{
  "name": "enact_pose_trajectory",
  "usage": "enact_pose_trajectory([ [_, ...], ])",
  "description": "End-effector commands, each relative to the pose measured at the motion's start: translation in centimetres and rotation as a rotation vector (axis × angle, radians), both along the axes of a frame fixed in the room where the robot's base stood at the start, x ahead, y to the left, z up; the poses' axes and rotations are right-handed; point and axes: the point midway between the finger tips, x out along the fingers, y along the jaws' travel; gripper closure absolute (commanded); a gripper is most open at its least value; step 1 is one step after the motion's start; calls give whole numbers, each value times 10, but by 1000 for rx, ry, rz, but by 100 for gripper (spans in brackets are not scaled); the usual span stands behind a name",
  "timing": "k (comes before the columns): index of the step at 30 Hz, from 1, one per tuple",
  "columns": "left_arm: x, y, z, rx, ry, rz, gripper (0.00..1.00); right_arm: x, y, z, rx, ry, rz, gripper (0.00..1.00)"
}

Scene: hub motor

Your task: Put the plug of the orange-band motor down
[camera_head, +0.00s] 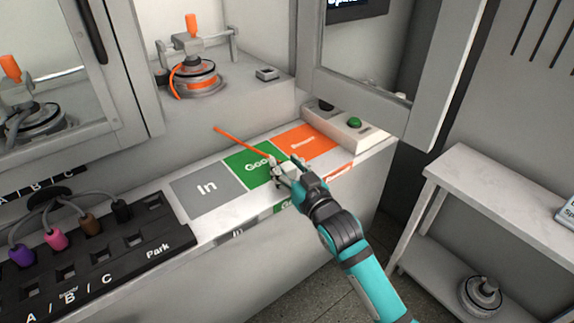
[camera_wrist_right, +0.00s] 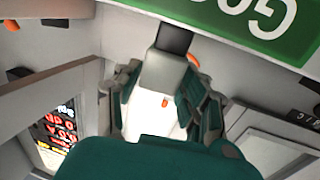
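The orange-band motor (camera_head: 196,84) sits in a clamp fixture on the back bench, with an orange lead curving at its left side. My right gripper (camera_head: 284,171) is above the front edge of the shelf, by the green Good field (camera_head: 247,165). It is shut on a pale grey, block-shaped plug (camera_wrist_right: 168,78), seen between the fingers in the right wrist view. An orange cable (camera_head: 240,143) runs from the gripper up and to the left. Whether the plug touches the surface is unclear. My left gripper is not in view.
A grey In field (camera_head: 207,188) and an orange field (camera_head: 311,142) flank the green one. The black Park panel (camera_head: 90,255) at lower left holds several coloured plugs. Another motor (camera_head: 480,297) lies on the low rack.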

Motion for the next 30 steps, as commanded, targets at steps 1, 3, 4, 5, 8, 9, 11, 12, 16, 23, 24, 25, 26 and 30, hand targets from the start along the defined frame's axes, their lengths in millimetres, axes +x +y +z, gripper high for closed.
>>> enact_pose_trajectory([
  [1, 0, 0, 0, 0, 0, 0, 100, 0, 0, 0, 0, 0, 0, 50],
  [3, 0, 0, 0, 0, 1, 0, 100, 0, 0, 0, 0, 0, 0, 45],
  [4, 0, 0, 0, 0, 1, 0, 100, 0, 0, 0, 0, 0, 0, 45],
  [5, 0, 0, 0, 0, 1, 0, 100, 0, 0, 0, 0, 0, 0, 45],
  [8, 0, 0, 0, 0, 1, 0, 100, 0, 0, 0, 0, 0, 0, 45],
  [9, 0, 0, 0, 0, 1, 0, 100, 0, 0, 0, 0, 0, 0, 45],
  [11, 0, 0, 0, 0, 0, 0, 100, 0, 0, 2, 0, 0, 0, 45],
  [12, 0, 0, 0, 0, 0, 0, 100, 0, 0, 4, 0, 0, 0, 45],
  [16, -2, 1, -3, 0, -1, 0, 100, -15, -7, 3, 0, 3, 0, 45],
  [23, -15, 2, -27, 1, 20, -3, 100, -60, -29, 5, -1, 3, 0, 45],
  [24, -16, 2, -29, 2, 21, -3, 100, -68, -33, 5, -1, 3, -1, 45],
  [25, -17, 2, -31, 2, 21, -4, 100, -73, -36, 5, -1, 3, 0, 45],
  [26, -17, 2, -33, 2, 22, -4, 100, -79, -38, 6, -1, 2, 0, 45],
  [30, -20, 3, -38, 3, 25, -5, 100, -97, -47, 6, -1, 2, 0, 45],
])
